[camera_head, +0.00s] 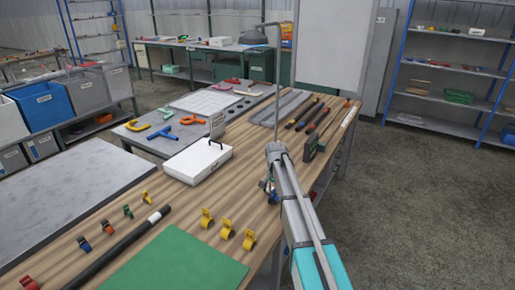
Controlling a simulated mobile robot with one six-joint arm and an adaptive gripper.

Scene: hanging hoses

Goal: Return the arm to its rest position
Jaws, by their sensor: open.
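A grey and teal part of my own arm (296,205) rises from the bottom edge, right of centre, in front of the workbench's right edge. I cannot make out my gripper or its fingers in this view. Small dark and blue parts beside the arm, at the bench edge, are too small and partly covered to identify.
The wooden workbench (120,214) carries a green mat (177,262), a white case (198,161), a black tube (117,248) and several coloured clips. A thin grey pole (278,75) stands behind my arm. Blue-framed shelves (449,70) stand back right. The right floor (430,200) is clear.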

